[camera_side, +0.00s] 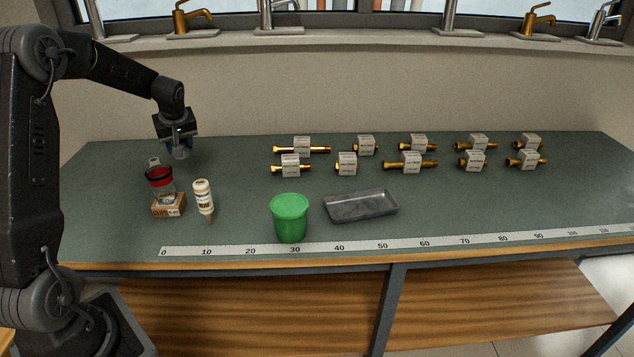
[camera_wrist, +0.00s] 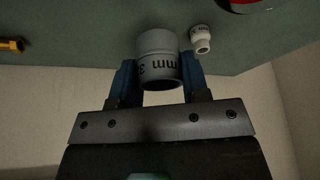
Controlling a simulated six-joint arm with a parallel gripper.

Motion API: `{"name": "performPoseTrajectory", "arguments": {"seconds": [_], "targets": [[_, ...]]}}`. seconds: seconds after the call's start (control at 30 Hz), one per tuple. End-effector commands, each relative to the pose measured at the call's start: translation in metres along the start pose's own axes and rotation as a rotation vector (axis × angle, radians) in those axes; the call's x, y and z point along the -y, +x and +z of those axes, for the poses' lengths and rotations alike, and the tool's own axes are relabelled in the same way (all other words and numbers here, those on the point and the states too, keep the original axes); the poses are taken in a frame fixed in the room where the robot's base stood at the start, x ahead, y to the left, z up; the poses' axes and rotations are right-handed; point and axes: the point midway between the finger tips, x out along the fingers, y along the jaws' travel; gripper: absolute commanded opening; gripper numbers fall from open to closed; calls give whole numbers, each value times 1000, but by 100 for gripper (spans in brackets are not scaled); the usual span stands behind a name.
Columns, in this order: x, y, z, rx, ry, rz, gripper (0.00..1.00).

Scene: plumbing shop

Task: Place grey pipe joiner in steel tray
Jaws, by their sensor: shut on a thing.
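The grey pipe joiner (camera_wrist: 158,45), a short cylinder with dark lettering, sits between the blue fingers of my gripper (camera_wrist: 156,80) in the wrist view. The fingers are shut on its sides. In the side view my gripper (camera_side: 179,143) is over the left back of the bench, with the joiner (camera_side: 181,152) below it, partly hidden and small. Whether the joiner touches the bench is hard to tell. The steel tray (camera_side: 340,212) is a shallow grey rectangle, empty, right of the green cup and well to the right of my gripper.
A small white fitting (camera_wrist: 202,38) lies beside the joiner. A green cup (camera_side: 290,218) stands left of the tray. Several brass fittings (camera_side: 410,162) with labels line the back.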

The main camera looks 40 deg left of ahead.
Motion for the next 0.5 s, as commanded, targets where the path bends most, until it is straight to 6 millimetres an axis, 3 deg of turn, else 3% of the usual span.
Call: {"name": "performPoseTrajectory", "arguments": {"seconds": [0.13,0.23,0.5], "targets": [[-33,-6,13,3,96,39,20],[-72,-14,32,7,217,88,20],[-182,-49,110,10,602,245,20]]}}
